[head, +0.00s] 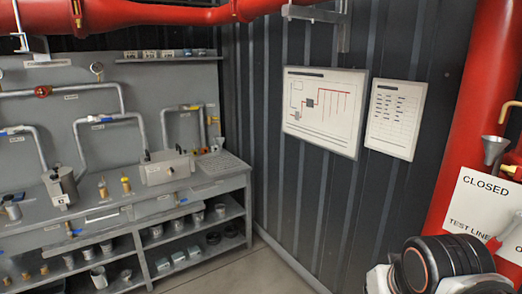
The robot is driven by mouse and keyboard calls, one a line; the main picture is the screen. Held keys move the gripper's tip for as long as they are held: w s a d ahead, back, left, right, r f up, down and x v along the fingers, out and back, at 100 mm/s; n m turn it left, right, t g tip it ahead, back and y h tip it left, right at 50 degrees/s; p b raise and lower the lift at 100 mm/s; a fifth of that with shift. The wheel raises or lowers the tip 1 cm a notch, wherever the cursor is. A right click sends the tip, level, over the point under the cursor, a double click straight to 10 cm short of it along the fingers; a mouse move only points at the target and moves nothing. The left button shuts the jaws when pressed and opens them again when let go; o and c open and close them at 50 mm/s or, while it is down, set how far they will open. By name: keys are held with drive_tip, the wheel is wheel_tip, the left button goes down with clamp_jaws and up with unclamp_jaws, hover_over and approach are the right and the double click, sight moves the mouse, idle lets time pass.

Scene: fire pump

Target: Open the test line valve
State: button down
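A white sign (475,200) at the right edge reads "CLOSED" and "TEST LINE"; its right side is cut off by the frame. It stands in front of the thick red vertical pipe (470,110). A small red and grey part (494,243) shows at the sign's lower right; I cannot tell whether it belongs to the test line valve. A black and white link of my arm fills the lower right corner, in front of the sign's lower part. My gripper's fingers do not show. No valve body can be made out clearly.
A grey workbench (205,187) with pipes, fittings and shelves of cups stands at the left. Two posters, a diagram (325,108) and a list (396,117), hang on the dark corrugated wall. A funnel (494,148) is above the sign. Some floor (235,272) is clear.

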sight(497, 241)
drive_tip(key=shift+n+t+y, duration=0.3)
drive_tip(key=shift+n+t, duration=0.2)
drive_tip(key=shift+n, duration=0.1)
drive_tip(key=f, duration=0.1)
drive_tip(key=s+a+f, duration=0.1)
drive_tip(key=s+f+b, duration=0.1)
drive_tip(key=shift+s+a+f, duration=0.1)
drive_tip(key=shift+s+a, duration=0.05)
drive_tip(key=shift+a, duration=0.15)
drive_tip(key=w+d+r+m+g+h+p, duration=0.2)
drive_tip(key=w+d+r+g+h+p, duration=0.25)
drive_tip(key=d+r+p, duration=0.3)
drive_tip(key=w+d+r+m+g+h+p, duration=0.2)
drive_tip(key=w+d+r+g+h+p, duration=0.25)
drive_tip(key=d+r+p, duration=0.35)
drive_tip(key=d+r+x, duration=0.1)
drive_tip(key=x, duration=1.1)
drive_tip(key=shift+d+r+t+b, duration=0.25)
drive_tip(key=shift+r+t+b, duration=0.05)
drive_tip(key=shift+b, duration=0.15)
